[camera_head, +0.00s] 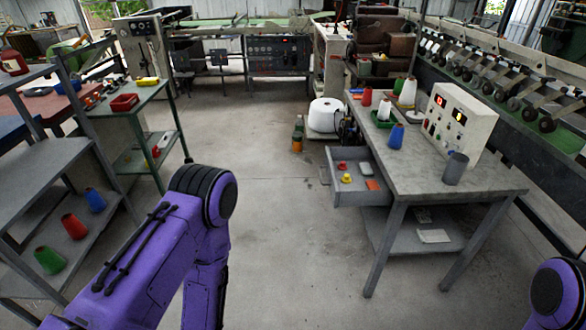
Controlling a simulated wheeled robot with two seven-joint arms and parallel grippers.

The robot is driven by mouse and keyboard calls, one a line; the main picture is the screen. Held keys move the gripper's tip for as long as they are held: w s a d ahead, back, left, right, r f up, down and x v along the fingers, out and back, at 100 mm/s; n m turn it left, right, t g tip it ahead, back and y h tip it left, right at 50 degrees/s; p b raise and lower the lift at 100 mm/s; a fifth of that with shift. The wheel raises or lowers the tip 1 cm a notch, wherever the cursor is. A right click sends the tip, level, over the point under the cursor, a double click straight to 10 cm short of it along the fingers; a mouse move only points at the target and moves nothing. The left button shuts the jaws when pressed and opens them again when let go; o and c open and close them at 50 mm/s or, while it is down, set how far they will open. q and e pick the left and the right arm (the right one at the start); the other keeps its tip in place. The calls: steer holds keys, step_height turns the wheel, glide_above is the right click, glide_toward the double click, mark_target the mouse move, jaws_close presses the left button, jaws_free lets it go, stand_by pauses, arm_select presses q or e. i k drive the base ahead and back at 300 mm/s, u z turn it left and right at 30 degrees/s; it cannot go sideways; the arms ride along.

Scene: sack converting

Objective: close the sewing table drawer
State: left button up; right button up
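The sewing table (425,172) stands at the right, with a grey metal top and legs. Its drawer (360,195) is pulled out toward the left and stands open. Inside the drawer lie a red item, a yellow item, a pale item and an orange-red piece. My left arm comes in from the lower left, well to the left of the drawer, and its gripper is out of view. Only a small part of my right arm shows at the lower right corner, and its gripper is out of view too.
On the table are a control box (457,122), a grey cup (454,168) and several thread cones. A grey shelf (60,165) with cones stands at the left. A large white spool (326,114) is on the floor behind the drawer. The floor (285,240) between shelf and table is clear.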

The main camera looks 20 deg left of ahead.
mark_target(356, 193)
steer(key=u, duration=0.85)
steer(key=i, duration=1.65)
steer(key=z, duration=0.65)
steer(key=i, duration=0.55)
steer(key=z, duration=1.7)
steer(key=k, duration=0.45)
steer(key=u, duration=1.05)
